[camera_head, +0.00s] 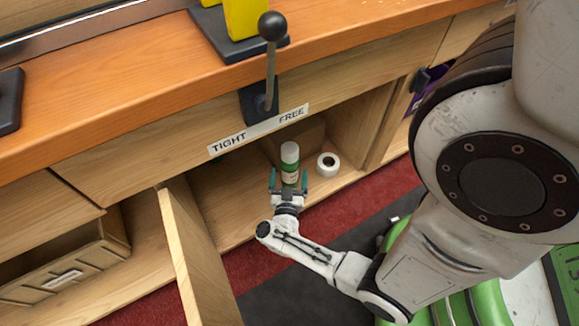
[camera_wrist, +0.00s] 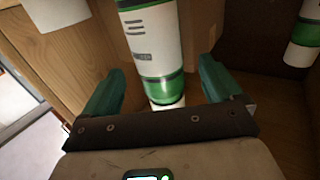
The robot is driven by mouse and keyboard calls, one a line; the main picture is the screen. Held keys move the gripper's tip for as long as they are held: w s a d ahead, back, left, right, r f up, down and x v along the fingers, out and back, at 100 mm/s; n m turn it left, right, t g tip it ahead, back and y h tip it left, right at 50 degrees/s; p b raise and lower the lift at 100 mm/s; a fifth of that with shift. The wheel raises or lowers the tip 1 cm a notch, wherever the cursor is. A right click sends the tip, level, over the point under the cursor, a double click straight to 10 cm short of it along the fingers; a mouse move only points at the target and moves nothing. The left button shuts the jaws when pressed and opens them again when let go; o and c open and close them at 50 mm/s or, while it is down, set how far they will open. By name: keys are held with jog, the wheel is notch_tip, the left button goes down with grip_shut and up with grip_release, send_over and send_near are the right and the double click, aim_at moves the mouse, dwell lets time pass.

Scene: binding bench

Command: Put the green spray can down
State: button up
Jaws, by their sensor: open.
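The green spray can (camera_head: 290,155), white with green bands, is upright inside the open cabinet compartment under the bench. My gripper (camera_head: 289,180) is open, with a teal finger on each side of the can's lower part. In the wrist view, gaps show between the can and both fingers of my gripper (camera_wrist: 163,82). The can seems to stand on the compartment's wooden floor, but its base is partly hidden by my gripper.
In the wrist view another white-and-green cylinder (camera_wrist: 303,32) is at upper right and a white object (camera_wrist: 57,10) at upper left. An open cabinet door (camera_head: 200,262) stands left of my arm. A lever (camera_head: 271,60) rises above.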

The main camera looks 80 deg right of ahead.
jog(key=s+a+p, duration=0.1)
jog(key=a, duration=0.7)
jog(key=shift+a+p, duration=0.2)
jog(key=shift+p, duration=0.1)
